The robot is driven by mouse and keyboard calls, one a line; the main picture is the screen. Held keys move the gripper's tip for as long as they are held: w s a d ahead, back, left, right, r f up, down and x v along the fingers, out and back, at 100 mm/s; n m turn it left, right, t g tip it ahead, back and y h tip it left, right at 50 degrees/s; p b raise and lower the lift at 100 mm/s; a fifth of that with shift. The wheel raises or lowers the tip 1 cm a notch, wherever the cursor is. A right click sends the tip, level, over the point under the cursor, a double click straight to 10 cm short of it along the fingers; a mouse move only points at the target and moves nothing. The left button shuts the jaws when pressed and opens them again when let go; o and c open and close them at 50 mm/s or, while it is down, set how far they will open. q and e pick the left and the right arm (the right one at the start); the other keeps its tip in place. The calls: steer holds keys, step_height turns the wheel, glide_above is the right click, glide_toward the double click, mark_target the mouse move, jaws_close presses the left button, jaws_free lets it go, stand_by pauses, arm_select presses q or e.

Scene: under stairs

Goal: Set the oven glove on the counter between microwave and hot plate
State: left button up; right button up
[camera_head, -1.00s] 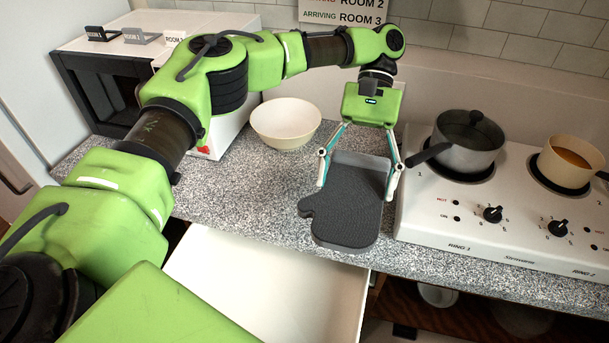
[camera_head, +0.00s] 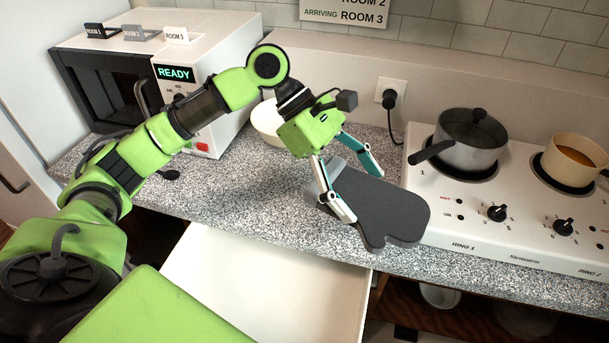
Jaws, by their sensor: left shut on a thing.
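The dark grey oven glove (camera_head: 398,212) is in my left gripper (camera_head: 366,197), right of the middle of the head view. The fingers are shut on its cuff end, and its rounded end points right, towards the hot plate (camera_head: 432,185). The glove lies roughly flat over the speckled counter (camera_head: 250,205); I cannot tell whether it touches it. Its right end overlaps the hot plate's front left corner in the picture. The white microwave (camera_head: 222,95) stands at the left, its display reading READY. My right gripper is not in view.
A cream bowl (camera_head: 267,122) stands beside the microwave, partly hidden behind my left gripper. A grey pot (camera_head: 470,145) and a cream pan (camera_head: 572,160) sit on the rings. An open white drawer (camera_head: 265,285) juts out below the counter. A plug (camera_head: 389,97) is in the wall socket.

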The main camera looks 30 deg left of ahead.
arm_select(q)
steer(key=n+t, duration=0.2)
steer(key=shift+d+n, duration=0.2)
steer(key=shift+n, duration=0.2)
steer(key=shift+w+a+f, duration=0.15)
steer(key=shift+w, duration=0.05)
steer(key=w+a+f, duration=0.2)
steer(key=a, duration=0.1)
steer(key=w+a+f, duration=0.2)
steer(key=a+f, duration=0.1)
steer(key=a, duration=0.1)
steer(key=w+a+f+p, duration=0.1)
steer(key=w+a+f, duration=0.1)
steer(key=a+f, duration=0.1)
steer(key=shift+a+f, duration=0.15)
steer(key=shift+a, duration=0.3)
steer(key=shift+w+a+f, duration=0.3)
steer(key=shift+a+f, duration=0.2)
steer(key=shift+f, duration=0.25)
step_height(320, 180, down, 2)
steer(key=shift+f+p, duration=0.1)
steer(key=shift+p, duration=0.3)
steer(key=shift+f, duration=0.4)
steer(key=o, duration=1.6)
